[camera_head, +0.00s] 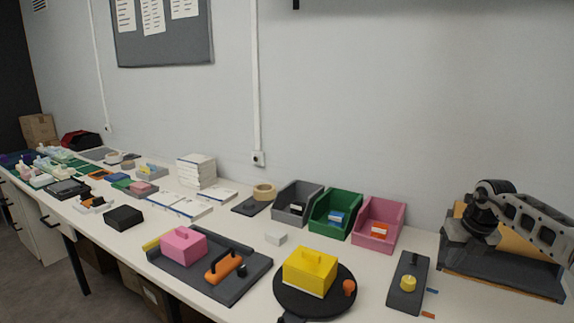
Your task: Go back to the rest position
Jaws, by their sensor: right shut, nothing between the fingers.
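My right gripper (455,252) is at the right, its arm coming in from the right edge. It is shut and empty, in front of a grey stand with a tan sloped panel (515,252). Whether it touches the stand cannot be told. My left gripper is not in view.
A long white table (400,245) runs along the wall. A yellow block (311,270) sits on a round black plate (340,295). A grey tray (250,275) holds a pink block (183,245) and an orange handle (224,267). Grey, green (337,213) and pink bins stand behind.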

